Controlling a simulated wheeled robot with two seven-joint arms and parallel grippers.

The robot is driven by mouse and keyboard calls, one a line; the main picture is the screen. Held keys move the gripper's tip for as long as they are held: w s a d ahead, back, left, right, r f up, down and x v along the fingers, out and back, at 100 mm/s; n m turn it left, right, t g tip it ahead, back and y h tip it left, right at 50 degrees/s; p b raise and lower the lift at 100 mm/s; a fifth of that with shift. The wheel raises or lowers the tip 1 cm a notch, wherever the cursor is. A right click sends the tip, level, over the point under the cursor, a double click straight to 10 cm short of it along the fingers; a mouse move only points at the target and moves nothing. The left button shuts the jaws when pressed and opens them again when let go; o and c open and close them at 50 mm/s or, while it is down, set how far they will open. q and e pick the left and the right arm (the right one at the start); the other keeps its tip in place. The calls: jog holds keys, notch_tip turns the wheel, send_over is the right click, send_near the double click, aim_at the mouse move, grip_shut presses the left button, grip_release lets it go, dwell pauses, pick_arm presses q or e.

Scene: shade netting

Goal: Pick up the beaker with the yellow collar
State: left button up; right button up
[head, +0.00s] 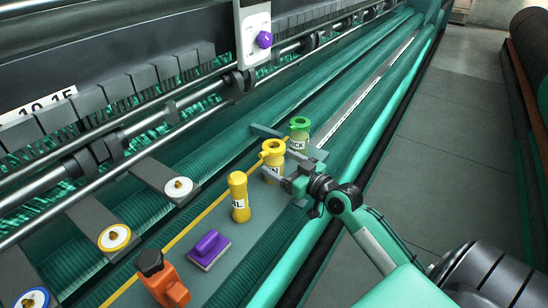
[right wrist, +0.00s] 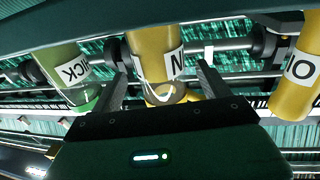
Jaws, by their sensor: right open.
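The beaker with the yellow collar (head: 273,150) stands upright on the grey shelf in the head view, its lettered label partly hidden by my right gripper (head: 279,175). In the right wrist view the yellow beaker (right wrist: 150,50) appears between the two open fingers of my right gripper (right wrist: 161,75), with gaps showing beside it. I cannot tell how deep it sits between them. A green-collared beaker (head: 300,127) stands just behind it; it also shows left of the fingers in the right wrist view (right wrist: 68,72). My left gripper is not in view.
A yellow bottle (head: 239,188) stands nearer on the shelf and shows at the right wrist view's right side (right wrist: 298,70). A purple block (head: 209,249) and an orange object with a black knob (head: 161,279) lie closer. Green rollers (head: 385,105) run along the right.

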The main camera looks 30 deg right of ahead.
aim_at(282, 164)
jog(key=shift+p+x, duration=0.4)
jog(key=shift+x, duration=0.75)
jog(key=shift+w+a, duration=0.15)
jog(key=shift+w, duration=0.25)
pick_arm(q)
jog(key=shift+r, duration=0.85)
pick_arm(e)
jog(key=shift+r, duration=0.1)
jog(key=c, duration=1.2)
pick_arm(q)
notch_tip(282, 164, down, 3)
jog(key=b, duration=0.2)
jog(key=shift+b, duration=0.4)
pick_arm(e)
notch_tip(282, 164, up, 20)
